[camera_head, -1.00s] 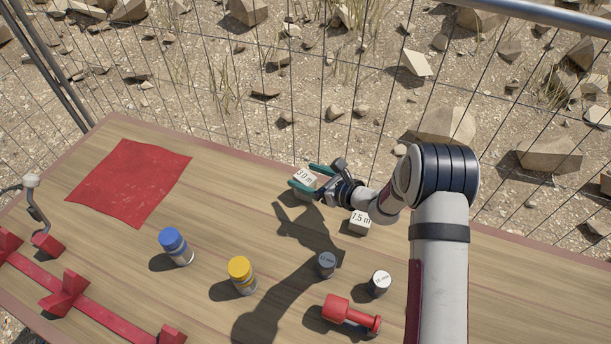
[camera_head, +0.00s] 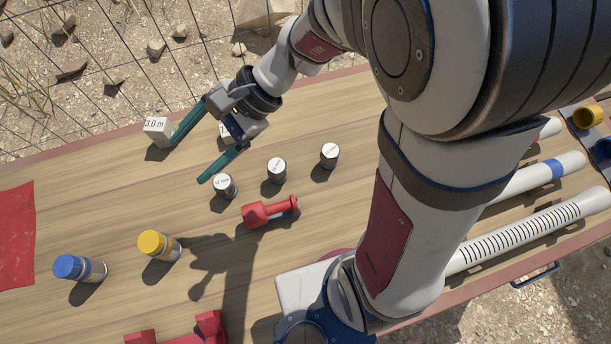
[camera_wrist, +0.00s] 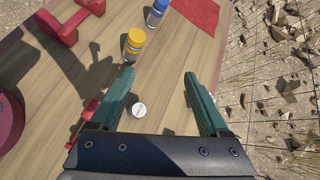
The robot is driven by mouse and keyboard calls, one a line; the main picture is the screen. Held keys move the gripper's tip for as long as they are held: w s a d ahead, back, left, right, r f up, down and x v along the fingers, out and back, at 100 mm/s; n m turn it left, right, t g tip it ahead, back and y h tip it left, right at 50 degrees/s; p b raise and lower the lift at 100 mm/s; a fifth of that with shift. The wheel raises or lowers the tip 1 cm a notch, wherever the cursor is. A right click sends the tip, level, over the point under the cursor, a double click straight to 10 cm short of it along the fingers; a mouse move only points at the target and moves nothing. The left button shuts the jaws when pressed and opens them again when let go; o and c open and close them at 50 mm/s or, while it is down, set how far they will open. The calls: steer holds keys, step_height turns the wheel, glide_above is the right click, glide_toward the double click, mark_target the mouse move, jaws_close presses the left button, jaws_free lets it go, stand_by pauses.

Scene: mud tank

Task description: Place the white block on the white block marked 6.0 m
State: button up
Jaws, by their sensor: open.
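A white block marked 3.0 m (camera_head: 157,131) stands near the far edge of the table in the head view. A second white block (camera_head: 225,132) is mostly hidden behind my gripper, its marking unreadable. I see no block marked 6.0 m. My gripper (camera_head: 187,161) is open and empty above the table, its green fingers spread. One fingertip overlaps the right side of the 3.0 m block in the picture; I cannot tell whether they touch. In the wrist view, my gripper (camera_wrist: 160,76) has bare wood between its fingertips.
Several dark cylinders with white tops stand nearby, one (camera_head: 223,186) close to the lower finger. A red cloth (camera_head: 16,235) is left; pale tubes (camera_head: 530,232) are right.

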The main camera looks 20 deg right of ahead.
steer(key=s+d+n+h, duration=0.6)
steer(key=s+d+h, duration=0.2)
steer(key=s+d, duration=0.5)
steer(key=shift+s+d+r+t+h, duration=0.2)
steer(key=shift+d+t+h, duration=0.15)
steer(key=shift+d, duration=0.35)
